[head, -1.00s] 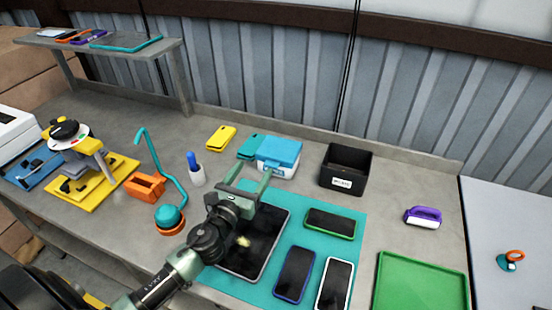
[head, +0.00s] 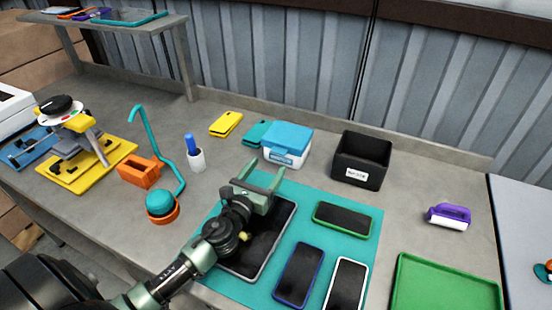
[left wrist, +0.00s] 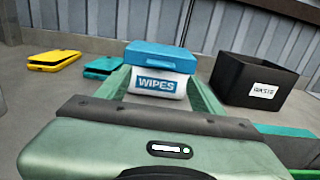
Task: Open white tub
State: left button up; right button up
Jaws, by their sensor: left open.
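The white tub (head: 284,157) stands on the bench behind the teal mat, with its blue lid (head: 288,137) shut. In the left wrist view the tub (left wrist: 157,84) shows a blue "WIPES" label. My left gripper (head: 262,174) is open and empty, just in front of the tub and above the far end of the tablet. In the left wrist view its two green fingers (left wrist: 158,92) point toward the tub, one at each side of it in the picture. Whether the fingertips reach the tub's sides is hard to tell. My right gripper is out of view.
A black waste bin (head: 361,160) stands right of the tub. Teal (head: 257,133) and yellow (head: 226,123) cases lie to its left. A tablet (head: 262,240) and several phones lie on the teal mat (head: 290,195).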

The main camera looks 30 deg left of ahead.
aim_at(286, 140)
pick_arm(q)
jog(key=w, duration=0.6)
jog(key=shift+w+a+p, duration=0.1)
jog(key=shift+w+p, duration=0.2)
grip_shut()
